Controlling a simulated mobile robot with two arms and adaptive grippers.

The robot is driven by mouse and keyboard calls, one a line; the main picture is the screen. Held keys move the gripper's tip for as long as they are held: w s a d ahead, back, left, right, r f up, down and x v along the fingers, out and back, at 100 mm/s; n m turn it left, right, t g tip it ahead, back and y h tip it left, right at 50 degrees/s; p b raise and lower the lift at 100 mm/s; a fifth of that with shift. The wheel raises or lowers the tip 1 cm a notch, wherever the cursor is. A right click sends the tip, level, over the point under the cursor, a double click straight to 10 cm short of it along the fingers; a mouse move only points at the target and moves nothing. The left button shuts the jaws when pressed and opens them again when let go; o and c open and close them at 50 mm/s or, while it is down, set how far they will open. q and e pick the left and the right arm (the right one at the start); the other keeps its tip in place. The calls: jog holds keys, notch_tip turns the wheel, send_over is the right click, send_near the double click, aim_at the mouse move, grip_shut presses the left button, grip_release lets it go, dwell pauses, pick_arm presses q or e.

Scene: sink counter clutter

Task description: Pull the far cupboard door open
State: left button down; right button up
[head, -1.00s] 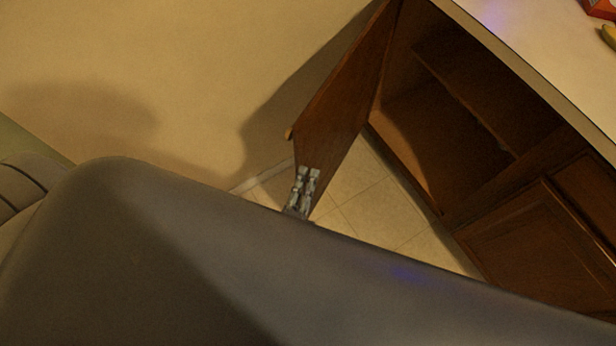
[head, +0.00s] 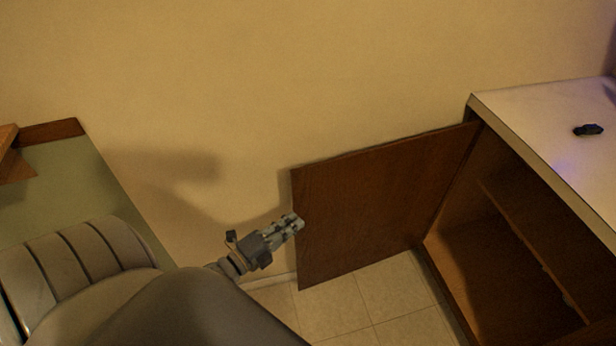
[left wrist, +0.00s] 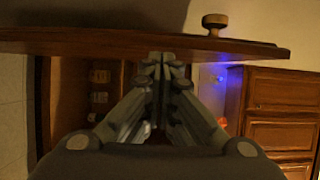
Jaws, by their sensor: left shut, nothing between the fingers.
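The far cupboard door (head: 385,205) is brown wood and stands swung wide out from the cupboard (head: 500,250), nearly along the wall. The cupboard's dark inside and a shelf show. My left gripper (head: 294,224) is shut and empty, at the door's free edge in the head view. In the left wrist view, my left gripper (left wrist: 163,62) points at the door's edge (left wrist: 90,40), which runs across the picture; I cannot tell whether they touch. A round knob (left wrist: 214,22) shows on the door's far face there. My right gripper is not in view.
The white countertop (head: 545,120) above the cupboard holds a small dark object (head: 588,130). A greenish surface (head: 60,190) is at the left. A plain wall (head: 300,80) stands behind the door. Tiled floor (head: 370,305) is clear below. Drawers (left wrist: 280,105) show at right in the wrist view.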

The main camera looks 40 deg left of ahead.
pick_arm(q)
jog(key=w+a+b, duration=0.1)
jog(key=w+a, duration=0.2)
jog(key=a, duration=0.3)
jog(key=shift+w, duration=0.35)
